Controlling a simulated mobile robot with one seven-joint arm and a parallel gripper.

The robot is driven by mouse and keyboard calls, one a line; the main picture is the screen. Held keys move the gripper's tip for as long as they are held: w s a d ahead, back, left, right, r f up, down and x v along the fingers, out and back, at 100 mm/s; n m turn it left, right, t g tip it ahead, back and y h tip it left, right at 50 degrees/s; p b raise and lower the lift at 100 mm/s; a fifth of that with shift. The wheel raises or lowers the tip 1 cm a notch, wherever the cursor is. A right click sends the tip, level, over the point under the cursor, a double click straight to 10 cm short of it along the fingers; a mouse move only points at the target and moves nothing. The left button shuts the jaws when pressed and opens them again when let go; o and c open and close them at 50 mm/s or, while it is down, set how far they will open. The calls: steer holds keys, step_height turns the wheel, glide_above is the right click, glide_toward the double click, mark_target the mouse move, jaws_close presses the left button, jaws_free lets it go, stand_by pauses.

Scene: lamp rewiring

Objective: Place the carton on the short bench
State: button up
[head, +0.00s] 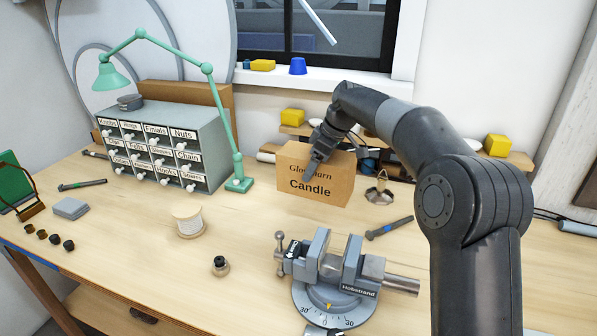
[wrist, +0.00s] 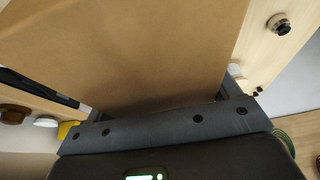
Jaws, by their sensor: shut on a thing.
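The carton (head: 318,190) is a brown box lettered "Candle", upright at the back of the wooden bench top (head: 130,228) in the head view. My gripper (head: 320,152) is shut on the carton from above, with one dark finger across its front face. I cannot tell whether the carton's base touches the wood. In the wrist view the carton (wrist: 130,50) fills the upper middle, between the fingers of my gripper (wrist: 165,100). I cannot tell whether this bench is the short one.
A vise (head: 335,270) stands at the front, with a spool (head: 188,222) to its left. A drawer cabinet (head: 165,145) and a green lamp (head: 238,183) stand left of the carton. A metal stand (head: 379,192) is close on its right. Bare wood lies in front of the carton.

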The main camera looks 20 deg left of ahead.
steer(key=shift+d+r, duration=0.45)
steer(key=shift+d, duration=0.3)
step_height(320, 180, up, 5)
steer(key=shift+a+f, duration=0.1)
steer(key=shift+w+d, duration=0.3)
steer(key=shift+d, duration=0.3)
steer(key=w+d+m+t+h, duration=0.1)
steer(key=w+d+m, duration=0.3)
steer(key=d, duration=1.1)
steer(key=w+d+m+t, duration=0.2)
steer(key=w+d+m, duration=0.2)
steer(key=d, duration=1.1)
steer(key=s+d+m+t+h, duration=0.15)
steer(key=s+d+m, duration=0.35)
steer(key=d, duration=1.4)
steer(key=s+d+m+g+h, duration=0.15)
steer(key=s+d+m, duration=0.35)
steer(key=d, duration=1.4)
step_height(320, 180, down, 9)
steer(key=n+t, duration=0.1)
steer(key=shift+h, duration=0.3)
steer(key=shift+w+a+f, duration=1.3)
steer(key=shift+w+f, duration=0.15)
steer(key=shift+f, duration=0.45)
steer(key=shift+w+a+f, duration=1.35)
steer(key=shift+w+f, duration=0.15)
steer(key=shift+f, duration=0.45)
steer(key=shift+w+a+f, duration=1.3)
steer(key=shift+w+f, duration=0.15)
steer(key=shift+f, duration=0.45)
